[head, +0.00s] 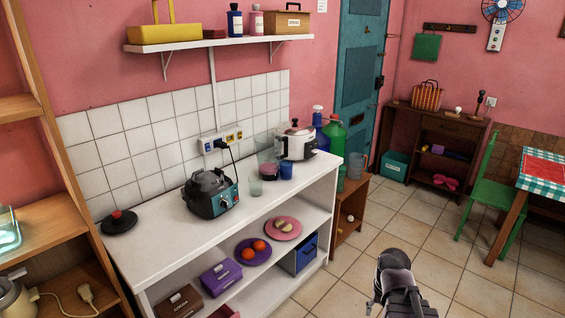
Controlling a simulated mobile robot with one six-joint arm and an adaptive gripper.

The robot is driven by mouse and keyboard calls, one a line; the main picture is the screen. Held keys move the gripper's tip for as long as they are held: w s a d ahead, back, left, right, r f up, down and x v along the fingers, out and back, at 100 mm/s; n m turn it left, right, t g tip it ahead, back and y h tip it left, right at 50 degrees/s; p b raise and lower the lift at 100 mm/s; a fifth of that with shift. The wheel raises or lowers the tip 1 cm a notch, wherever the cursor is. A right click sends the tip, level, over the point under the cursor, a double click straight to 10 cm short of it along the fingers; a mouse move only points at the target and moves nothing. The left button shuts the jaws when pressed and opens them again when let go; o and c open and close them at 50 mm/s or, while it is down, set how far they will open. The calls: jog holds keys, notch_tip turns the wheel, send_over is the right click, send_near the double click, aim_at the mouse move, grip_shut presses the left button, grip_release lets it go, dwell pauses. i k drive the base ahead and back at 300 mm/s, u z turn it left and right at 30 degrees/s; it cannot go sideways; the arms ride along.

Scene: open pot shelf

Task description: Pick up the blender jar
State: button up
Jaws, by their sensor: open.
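A clear, see-through jar, which looks like the blender jar (268,152), stands toward the back of the white counter, left of the white cooker. A black appliance with a teal front panel and a knob (212,194), perhaps the blender base, stands farther left on the counter. My gripper (393,264) is at the bottom of the view, over the tiled floor, right of the counter and well apart from the jar. It is open, and I see nothing held in it.
A wall shelf (215,40) hangs above the counter (160,245). The floor (340,285) before the counter is clear.

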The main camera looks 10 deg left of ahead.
aim_at(268, 146)
jog(key=u, duration=0.1)
jog(key=i, duration=1.2)
jog(key=u, duration=0.6)
